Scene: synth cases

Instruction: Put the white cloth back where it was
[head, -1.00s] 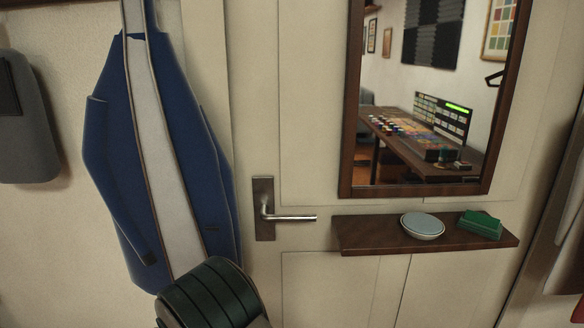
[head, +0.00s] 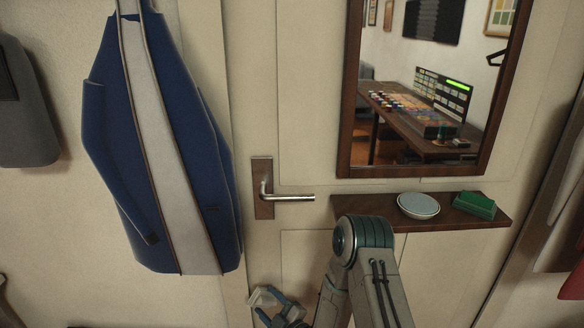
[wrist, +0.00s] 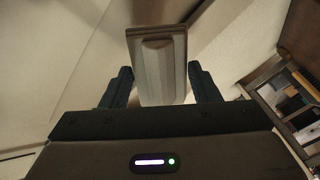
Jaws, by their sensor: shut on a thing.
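My gripper (head: 278,308) is low in the head view, below the door handle and left of my arm. In the head view only a small pale part shows at the gripper.
A door with a metal handle (head: 285,197) fills the middle. A brown shelf (head: 400,222) holds a pale round dish (head: 418,206) and a green block (head: 474,205). A framed mirror (head: 343,130) above reflects a desk. A grey object (head: 30,110) hangs at far left.

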